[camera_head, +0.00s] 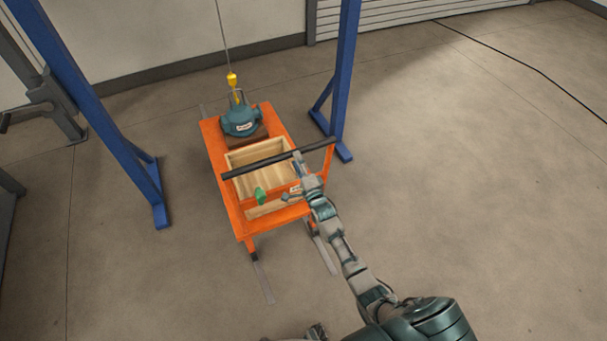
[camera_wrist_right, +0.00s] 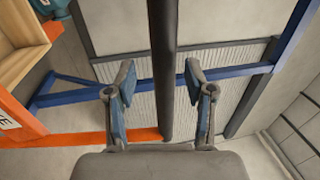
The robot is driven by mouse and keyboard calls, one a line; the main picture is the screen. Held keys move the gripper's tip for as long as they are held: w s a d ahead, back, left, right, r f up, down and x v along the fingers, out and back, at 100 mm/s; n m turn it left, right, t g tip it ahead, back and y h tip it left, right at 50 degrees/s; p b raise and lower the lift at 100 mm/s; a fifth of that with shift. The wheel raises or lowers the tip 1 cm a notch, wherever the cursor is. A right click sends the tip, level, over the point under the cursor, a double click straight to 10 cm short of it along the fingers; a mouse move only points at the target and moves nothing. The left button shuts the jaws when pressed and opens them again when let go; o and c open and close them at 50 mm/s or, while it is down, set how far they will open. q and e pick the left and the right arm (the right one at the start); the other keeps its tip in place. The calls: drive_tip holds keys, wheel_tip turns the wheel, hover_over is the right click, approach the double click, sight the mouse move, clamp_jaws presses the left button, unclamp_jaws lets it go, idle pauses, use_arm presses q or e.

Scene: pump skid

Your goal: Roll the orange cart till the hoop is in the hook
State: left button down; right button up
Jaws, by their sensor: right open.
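The orange cart (camera_head: 224,180) stands between blue posts and carries a teal pump (camera_head: 240,122) at its far end. A grey hoop (camera_head: 237,97) rises from the pump's top. A yellow hook (camera_head: 232,80) hangs on a cable close by the hoop; I cannot tell whether they are engaged. A black push bar (camera_head: 255,166) spans the cart's near side. My right gripper (camera_head: 299,160) is at the bar's right part. In the right wrist view the bar (camera_wrist_right: 163,60) runs between the open fingers of the gripper (camera_wrist_right: 158,82), with gaps at both sides.
A wooden crate (camera_head: 250,158) sits on the cart, with a green item (camera_head: 260,195) near its front. A left blue post (camera_head: 105,130) and a right blue post (camera_head: 342,80) flank the cart. Pale strips (camera_head: 263,283) lie on the floor. The floor to the right is clear.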

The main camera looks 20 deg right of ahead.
drive_tip(key=s+f, duration=0.1)
drive_tip(key=s, duration=0.6)
drive_tip(key=shift+s+f, duration=0.35)
drive_tip(key=shift+f, duration=0.05)
drive_tip(key=s+a+f+n+g, duration=0.1)
drive_tip(key=s+f+n+g, duration=0.2)
drive_tip(key=f, duration=0.8)
drive_tip(key=s+a+f+n+g, duration=0.1)
drive_tip(key=s+f+n+g, duration=0.25)
drive_tip(key=f, duration=0.65)
drive_tip(key=s+a+f+n+g, duration=0.1)
drive_tip(key=s+f+n+g, duration=0.35)
drive_tip(key=s+f, duration=1.05)
drive_tip(key=s+f+n+g, duration=0.2)
drive_tip(key=s+f, duration=0.3)
drive_tip(key=s, duration=0.6)
drive_tip(key=s+f+n+g, duration=0.3)
drive_tip(key=s+f, duration=0.3)
drive_tip(key=s, duration=0.5)
drive_tip(key=s+f+n+g, duration=0.3)
drive_tip(key=s+f+n, duration=0.1)
drive_tip(key=s, duration=0.7)
drive_tip(key=shift+f, duration=0.85)
